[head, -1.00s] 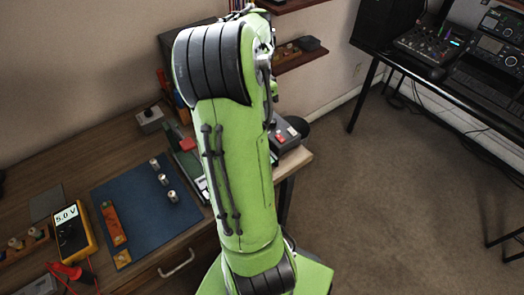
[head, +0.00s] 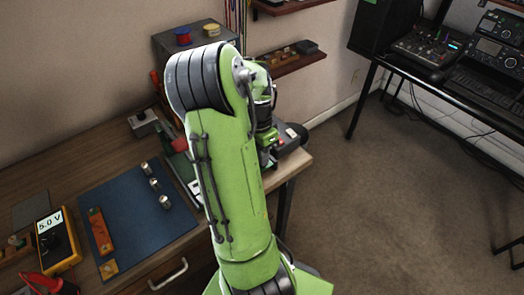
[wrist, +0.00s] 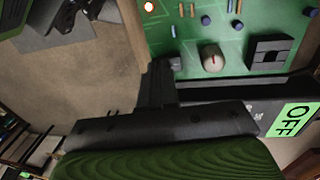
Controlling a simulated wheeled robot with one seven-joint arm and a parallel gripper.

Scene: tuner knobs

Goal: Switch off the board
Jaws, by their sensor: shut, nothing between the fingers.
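A green circuit board (wrist: 240,30) fills the upper right of the wrist view. It carries a pale knob (wrist: 212,57) with a red mark, a black block (wrist: 272,50), several small components and a glowing orange light (wrist: 148,6). A green label or display reading OFF (wrist: 292,120) sits on a dark strip along the board's near edge. My gripper's dark fingers (wrist: 158,82) are shut and empty, close beside the board's edge; I cannot tell whether they touch it. In the head view, my gripper (head: 268,150) is at the bench's right end, and my arm hides most of the board.
A blue mat (head: 130,215) with several small knobs lies left of my arm. A yellow meter reading 5.0 V (head: 57,240) stands beside it. A grey box (head: 292,138) is by my gripper near the bench's right edge. Open floor (head: 400,200) lies to the right.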

